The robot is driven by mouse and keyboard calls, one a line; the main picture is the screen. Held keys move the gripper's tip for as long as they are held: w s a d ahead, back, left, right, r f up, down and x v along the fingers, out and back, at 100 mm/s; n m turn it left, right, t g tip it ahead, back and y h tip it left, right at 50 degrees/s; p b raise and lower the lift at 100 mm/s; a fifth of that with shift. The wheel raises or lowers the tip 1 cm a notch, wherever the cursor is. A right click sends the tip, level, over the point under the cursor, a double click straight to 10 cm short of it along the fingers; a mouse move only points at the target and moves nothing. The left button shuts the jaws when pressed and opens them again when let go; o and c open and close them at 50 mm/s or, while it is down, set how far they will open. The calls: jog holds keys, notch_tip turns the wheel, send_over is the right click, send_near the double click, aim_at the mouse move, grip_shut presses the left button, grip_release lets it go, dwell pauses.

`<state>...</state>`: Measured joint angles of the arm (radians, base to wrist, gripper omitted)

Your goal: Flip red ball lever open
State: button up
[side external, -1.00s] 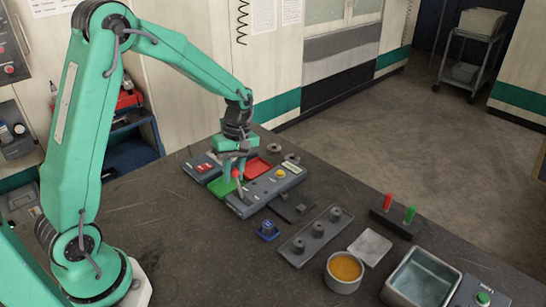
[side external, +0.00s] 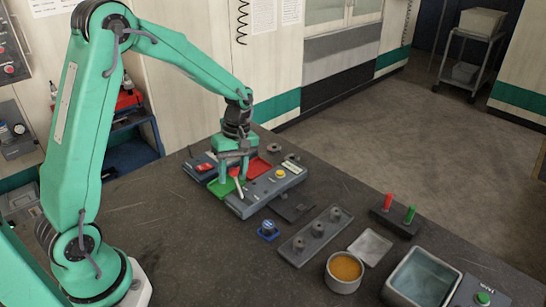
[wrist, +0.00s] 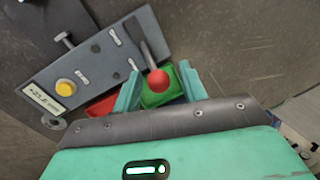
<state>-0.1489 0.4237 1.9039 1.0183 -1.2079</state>
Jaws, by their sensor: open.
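The red ball (wrist: 158,80) sits on the end of a dark lever (wrist: 143,40) in the wrist view. The lever is mounted on a grey control panel (wrist: 95,62) and tilts toward my gripper. My gripper (wrist: 157,84) is open, with one finger on each side of the ball. A gap shows on both sides, and nothing is held. In the side view my gripper (side external: 233,180) is low over the panel's near left end (side external: 244,208). The lever shaft shows between the fingers there, and the ball is hidden.
Green (side external: 222,188) and red (side external: 259,166) trays lie close to the fingers. A blue item (side external: 268,231), a post rack (side external: 316,236) and an orange-filled cup (side external: 344,271) stand nearer the camera.

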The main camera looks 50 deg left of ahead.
jog(key=v, duration=0.7)
jog(key=shift+r, duration=0.2)
jog(key=shift+r, duration=0.1)
jog(key=shift+s+d+r+m, duration=0.15)
jog(key=shift+s+r+m, duration=0.2)
jog(key=shift+r+m, duration=0.1)
jog(key=s+d+r+m+t, duration=0.3)
jog(key=s+r+m+t, duration=0.1)
jog(key=s+m, duration=0.3)
jog(key=s+d+r+m+t, duration=0.2)
jog(key=s+r+m+t, duration=0.2)
jog(key=s+m, duration=0.3)
jog(key=s, duration=0.3)
jog(key=shift+d+r+m, duration=0.35)
